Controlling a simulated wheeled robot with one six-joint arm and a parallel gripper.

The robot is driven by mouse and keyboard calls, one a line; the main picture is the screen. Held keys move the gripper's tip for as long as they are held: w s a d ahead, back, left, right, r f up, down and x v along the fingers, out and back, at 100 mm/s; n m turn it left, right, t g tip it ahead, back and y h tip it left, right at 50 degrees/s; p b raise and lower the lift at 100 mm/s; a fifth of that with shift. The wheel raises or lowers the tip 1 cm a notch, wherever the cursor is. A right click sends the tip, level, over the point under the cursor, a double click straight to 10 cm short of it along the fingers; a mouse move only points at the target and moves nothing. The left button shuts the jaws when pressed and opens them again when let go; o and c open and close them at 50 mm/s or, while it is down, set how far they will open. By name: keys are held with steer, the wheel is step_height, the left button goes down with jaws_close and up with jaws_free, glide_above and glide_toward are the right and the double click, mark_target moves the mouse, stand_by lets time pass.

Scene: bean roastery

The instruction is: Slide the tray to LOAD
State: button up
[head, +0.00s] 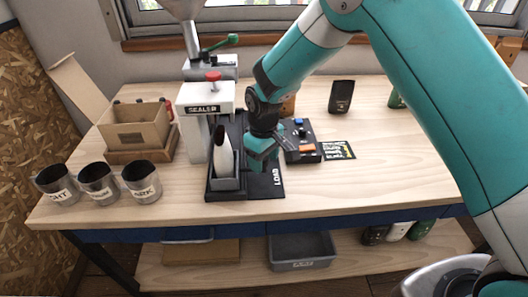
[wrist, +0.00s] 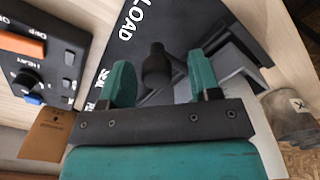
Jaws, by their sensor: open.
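In the head view a grey tray (head: 224,184) holding an upright pale pouch (head: 224,158) sits on the left part of a black base plate (head: 262,190). White LOAD lettering (head: 276,177) is on the plate's right front part; it also shows in the wrist view (wrist: 130,20). My gripper (head: 262,163) is low over the plate, just right of the tray. In the wrist view my gripper (wrist: 162,75) is open, with a black round knob (wrist: 156,66) between and a little beyond its green fingertips. Whether the fingers touch the knob I cannot tell.
A sealer (head: 205,112) stands behind and left of the tray. A control box (head: 300,142) with an orange switch is close on the right. Three labelled metal cups (head: 98,183) and a cardboard box (head: 135,128) stand left. The right front of the table is clear.

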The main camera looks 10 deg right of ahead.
step_height(320, 180, up, 17)
steer(key=b, duration=0.2)
steer(key=shift+r, duration=0.2)
steer(key=s+d+r+y, duration=0.1)
steer(key=s+d+y, duration=0.1)
steer(key=s, duration=1.2)
steer(key=s+d+r+y, duration=0.2)
steer(key=s, duration=1.2)
steer(key=shift+d+m, duration=0.3)
steer(key=shift+s, duration=0.1)
